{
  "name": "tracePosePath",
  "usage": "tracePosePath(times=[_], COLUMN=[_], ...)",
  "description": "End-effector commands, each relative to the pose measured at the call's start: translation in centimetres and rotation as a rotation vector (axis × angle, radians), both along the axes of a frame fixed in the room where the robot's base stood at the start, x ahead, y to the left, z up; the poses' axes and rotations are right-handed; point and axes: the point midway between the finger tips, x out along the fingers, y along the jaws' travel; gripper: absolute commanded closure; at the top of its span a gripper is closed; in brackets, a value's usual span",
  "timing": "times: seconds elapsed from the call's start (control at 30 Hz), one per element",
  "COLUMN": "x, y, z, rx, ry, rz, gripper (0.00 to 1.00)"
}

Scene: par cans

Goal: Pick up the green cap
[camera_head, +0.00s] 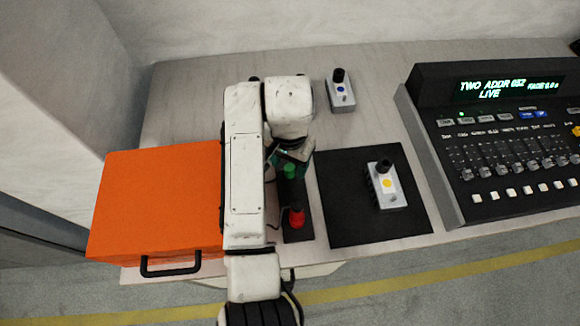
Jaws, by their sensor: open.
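The green cap (290,171) stands on a narrow dark base (299,236) in the middle of the table, partly hidden by my gripper and arm. My gripper (287,160) is open, pointing down right at the green cap. I cannot tell whether its fingers are around the cap or just above it. A red cap (296,217) stands on the near end of the same dark base.
An orange case (155,205) lies left of my arm. A black mat (345,215) carries a grey box with a yellow dot (388,187). A similar box with a blue dot (341,92) stands at the back. A lighting console (500,150) fills the right side.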

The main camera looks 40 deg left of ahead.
Motion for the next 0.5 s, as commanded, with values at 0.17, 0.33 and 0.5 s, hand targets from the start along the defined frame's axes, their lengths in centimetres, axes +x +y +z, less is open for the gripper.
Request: tracePosePath(times=[0.17, 0.33, 0.5], x=[-0.1, -0.1, 0.0], y=[0.0, 0.0, 0.0], z=[-2.1, -2.4, -2.4], rx=[-0.001, 0.000, 0.000], ry=[0.001, 0.000, 0.000], rz=[0.001, 0.001, 0.000], gripper=[0.41, 0.41, 0.46])
